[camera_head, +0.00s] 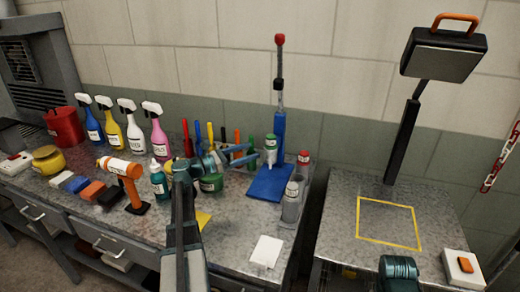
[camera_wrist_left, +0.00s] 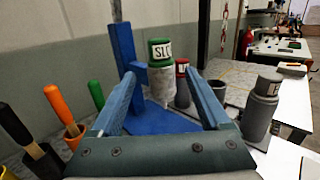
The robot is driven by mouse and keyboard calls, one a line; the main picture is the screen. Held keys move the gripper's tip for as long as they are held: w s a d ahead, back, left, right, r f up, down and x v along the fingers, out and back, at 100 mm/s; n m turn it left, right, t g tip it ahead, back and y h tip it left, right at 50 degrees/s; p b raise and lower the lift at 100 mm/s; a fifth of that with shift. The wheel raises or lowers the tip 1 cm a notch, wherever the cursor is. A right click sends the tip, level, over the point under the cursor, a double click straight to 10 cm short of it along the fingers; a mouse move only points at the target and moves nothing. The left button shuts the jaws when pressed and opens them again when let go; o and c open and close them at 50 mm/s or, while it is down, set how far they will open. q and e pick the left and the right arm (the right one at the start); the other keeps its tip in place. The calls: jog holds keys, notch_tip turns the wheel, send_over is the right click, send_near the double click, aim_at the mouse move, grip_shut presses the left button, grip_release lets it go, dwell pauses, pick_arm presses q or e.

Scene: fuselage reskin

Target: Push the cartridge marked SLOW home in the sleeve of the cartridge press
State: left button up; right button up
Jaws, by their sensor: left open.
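The cartridge press has a blue column (camera_head: 279,130), a blue base plate (camera_head: 268,184) and a raised lever with a red knob (camera_head: 280,39). The green-capped cartridge (camera_head: 270,143) stands upright at the press, in front of the column. In the left wrist view the cartridge (camera_wrist_left: 160,50) shows a label starting "SLO". A pale grey cylindrical part (camera_wrist_left: 161,84) is below it; I cannot tell how deep it sits in the sleeve. My left gripper (camera_head: 254,152) is open, its fingers (camera_wrist_left: 161,76) pointing at the press, with the cartridge beyond and between them.
A red-capped cartridge (camera_head: 303,158) and a grey one (camera_head: 291,202) stand in holders right of the press. Spray bottles (camera_head: 132,126), an orange tool (camera_head: 122,178) and several handled tools (camera_wrist_left: 59,105) crowd the left. A yellow-outlined area (camera_head: 388,222) on the right table is clear.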

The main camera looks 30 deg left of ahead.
pick_arm(q)
jog(key=shift+v, duration=0.8)
pick_arm(e)
jog(key=shift+f, duration=0.1)
